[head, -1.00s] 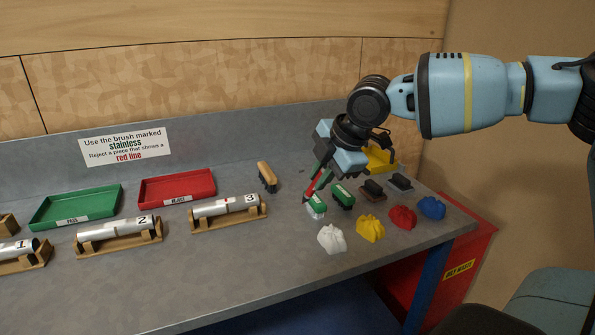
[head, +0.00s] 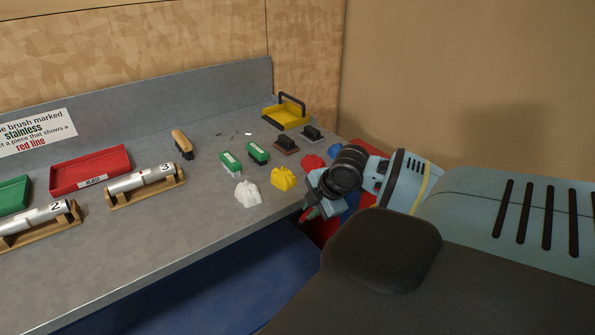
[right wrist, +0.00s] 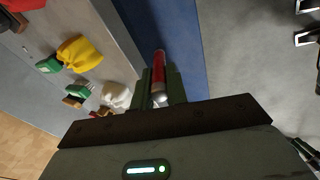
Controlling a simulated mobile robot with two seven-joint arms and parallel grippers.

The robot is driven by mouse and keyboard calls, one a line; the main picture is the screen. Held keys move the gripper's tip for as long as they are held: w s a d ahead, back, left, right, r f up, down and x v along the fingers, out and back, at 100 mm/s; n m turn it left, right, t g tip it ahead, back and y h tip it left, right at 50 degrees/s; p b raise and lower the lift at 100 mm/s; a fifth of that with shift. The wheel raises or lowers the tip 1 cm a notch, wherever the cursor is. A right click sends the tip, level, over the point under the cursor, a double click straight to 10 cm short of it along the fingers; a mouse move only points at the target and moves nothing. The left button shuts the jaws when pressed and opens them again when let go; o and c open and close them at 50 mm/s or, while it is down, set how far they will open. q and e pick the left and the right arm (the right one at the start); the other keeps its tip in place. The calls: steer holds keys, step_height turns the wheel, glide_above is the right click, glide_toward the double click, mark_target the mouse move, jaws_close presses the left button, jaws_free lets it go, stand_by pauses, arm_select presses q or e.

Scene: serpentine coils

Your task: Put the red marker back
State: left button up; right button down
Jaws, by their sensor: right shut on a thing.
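My right gripper (head: 309,213) is past the front edge of the grey bench, at its right end, and is clear of the bench top. It is shut on the red marker (right wrist: 159,62), which shows in the right wrist view as a red cylinder with a silvery end between the fingers (right wrist: 160,78). In the head view only a small red part (head: 312,213) shows at the fingers; the rest is hidden. My left gripper is not in view.
White (head: 248,194) and yellow (head: 283,179) crumpled cloths lie near the front edge. Behind them are green brushes (head: 230,162), dark blocks (head: 286,146) and a yellow tray with a handle (head: 303,120). Numbered tube 3 (head: 141,180) and a red tray (head: 60,190) are at left.

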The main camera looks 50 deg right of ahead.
steer(key=s+a+f+m, duration=0.1)
steer(key=s+a+f, duration=0.1)
steer(key=a+f, duration=0.9)
steer(key=a+r+m, duration=0.1)
steer(key=a+r, duration=0.1)
steer(key=a, duration=0.6)
steer(key=a+r+m+h, duration=0.1)
steer(key=a+r, duration=0.2)
steer(key=a, duration=0.5)
steer(key=shift+a+r+m+h, duration=0.25)
steer(key=shift+a+m+h, duration=0.05)
steer(key=shift+a, duration=0.05)
steer(key=shift+a, duration=0.1)
